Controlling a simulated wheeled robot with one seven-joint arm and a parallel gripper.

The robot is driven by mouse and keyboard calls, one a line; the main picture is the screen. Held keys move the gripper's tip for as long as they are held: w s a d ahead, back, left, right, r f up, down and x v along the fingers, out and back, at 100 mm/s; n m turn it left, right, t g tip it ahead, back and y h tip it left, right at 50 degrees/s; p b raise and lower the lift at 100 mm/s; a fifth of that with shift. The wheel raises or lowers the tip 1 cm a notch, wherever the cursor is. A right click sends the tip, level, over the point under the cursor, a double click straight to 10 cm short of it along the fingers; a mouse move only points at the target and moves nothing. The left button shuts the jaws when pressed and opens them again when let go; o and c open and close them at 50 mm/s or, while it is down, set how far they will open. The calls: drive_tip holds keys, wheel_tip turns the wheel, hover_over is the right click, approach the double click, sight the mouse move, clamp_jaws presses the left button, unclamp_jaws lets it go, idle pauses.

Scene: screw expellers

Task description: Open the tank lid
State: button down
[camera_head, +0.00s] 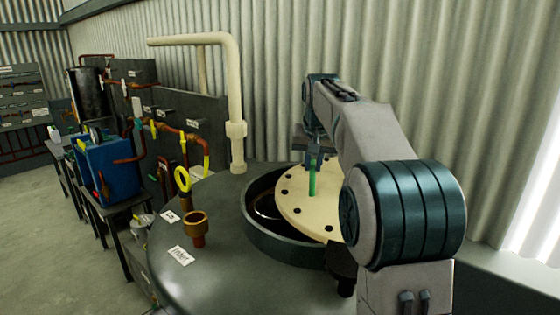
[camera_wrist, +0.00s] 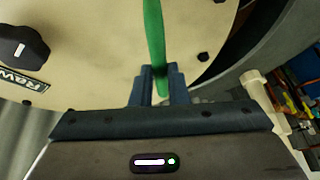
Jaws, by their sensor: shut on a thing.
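The tank lid (camera_head: 297,203) is a round cream disc with dark bolts around its edge. In the head view it sits partly off the tank's round opening (camera_head: 262,208), leaving a dark crescent open on the left. A green handle (camera_head: 312,184) stands on the lid. My gripper (camera_head: 315,158) is at the handle's upper end and shut on it. In the wrist view the gripper (camera_wrist: 160,85) holds the green handle (camera_wrist: 154,35) between its fingers, with the cream lid (camera_wrist: 95,50) behind. My arm hides the lid's right side.
The dark tank top (camera_head: 215,235) carries a brass fitting (camera_head: 197,225), a yellow ring (camera_head: 183,179) and white labels. A cream pipe (camera_head: 236,90) rises behind it. A corrugated wall (camera_head: 290,50) stands close behind. Blue equipment (camera_head: 108,165) stands at left, beside open floor.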

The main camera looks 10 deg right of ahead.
drive_tip(key=d+m, duration=0.1)
drive_tip(key=d, duration=0.2)
drive_tip(key=s+d+m+h, duration=0.1)
drive_tip(key=d+m, duration=0.1)
drive_tip(key=d, duration=0.2)
drive_tip(key=s+d+m, duration=0.1)
drive_tip(key=d, duration=0.3)
drive_tip(key=shift+s+m+g+h+p, duration=0.15)
drive_tip(key=shift+m+g+h+p, duration=0.15)
drive_tip(key=shift+m+h, duration=0.1)
drive_tip(key=s+d+m, duration=0.1)
drive_tip(key=s+d, duration=0.1)
drive_tip(key=d, duration=0.1)
drive_tip(key=s+d+m+g+h, duration=0.1)
drive_tip(key=s+d+m, duration=0.1)
drive_tip(key=d, duration=0.1)
drive_tip(key=s+d+m, duration=0.1)
drive_tip(key=s+d, duration=0.1)
drive_tip(key=d, duration=0.1)
drive_tip(key=shift+s+m+b, duration=0.1)
drive_tip(key=shift+m+b, duration=0.2)
drive_tip(key=shift+b, duration=0.1)
drive_tip(key=shift+s+d+m+g+h, duration=0.3)
drive_tip(key=shift+s+d+m, duration=0.1)
drive_tip(key=shift+s+d, duration=0.15)
drive_tip(key=c, duration=1.4)
unclamp_jaws()
drive_tip(key=shift+a, duration=0.1)
drive_tip(key=shift+r, duration=0.1)
